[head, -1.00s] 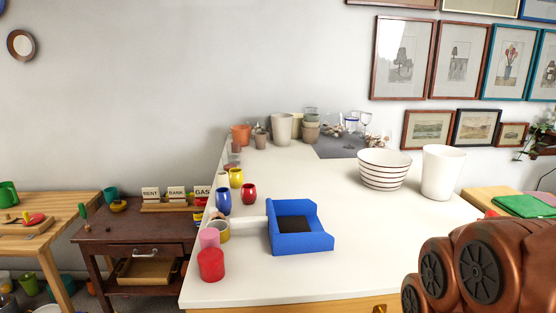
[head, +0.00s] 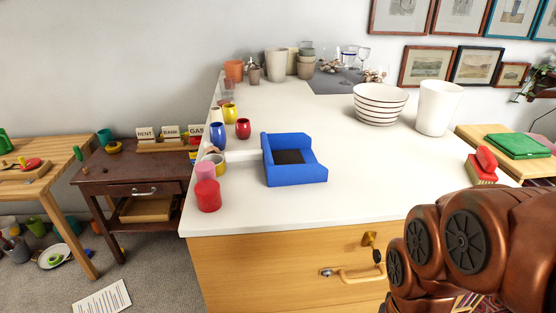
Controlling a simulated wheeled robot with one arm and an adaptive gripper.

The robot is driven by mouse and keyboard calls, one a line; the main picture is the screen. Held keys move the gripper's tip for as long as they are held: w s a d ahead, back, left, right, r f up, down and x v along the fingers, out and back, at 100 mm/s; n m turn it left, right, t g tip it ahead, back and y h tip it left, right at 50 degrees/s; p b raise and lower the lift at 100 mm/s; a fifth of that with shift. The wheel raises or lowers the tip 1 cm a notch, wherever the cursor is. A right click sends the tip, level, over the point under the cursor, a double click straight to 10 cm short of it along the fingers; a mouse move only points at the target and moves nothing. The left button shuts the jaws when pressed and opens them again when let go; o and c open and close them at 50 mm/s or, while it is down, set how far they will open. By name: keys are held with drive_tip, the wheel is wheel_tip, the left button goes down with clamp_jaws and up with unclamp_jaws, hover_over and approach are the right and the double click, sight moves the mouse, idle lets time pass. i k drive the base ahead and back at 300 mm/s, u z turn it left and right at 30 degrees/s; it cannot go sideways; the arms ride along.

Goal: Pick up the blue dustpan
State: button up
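The blue dustpan (head: 295,174) lies on the white top of the wooden drawer cabinet (head: 330,208), left of its middle. Its dark inner floor faces up. A pale handle (head: 242,155) seems to reach from it to the left, between the small cups. My copper-coloured arm fills the lower right of the head view, well to the right of the dustpan and nearer to me. My gripper's fingers are not in the picture.
A red candle (head: 208,194), a pink one (head: 205,170) and small blue, yellow and red cups stand left of the dustpan. A striped bowl (head: 379,103), a white vase (head: 438,107) and a red-topped brush (head: 483,167) stand to the right. The counter right of the dustpan is clear.

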sight(288, 159)
drive_tip(key=u, duration=0.05)
drive_tip(key=k, duration=0.5)
drive_tip(key=z, duration=0.85)
drive_tip(key=i, duration=0.75)
drive_tip(key=u, duration=2.3)
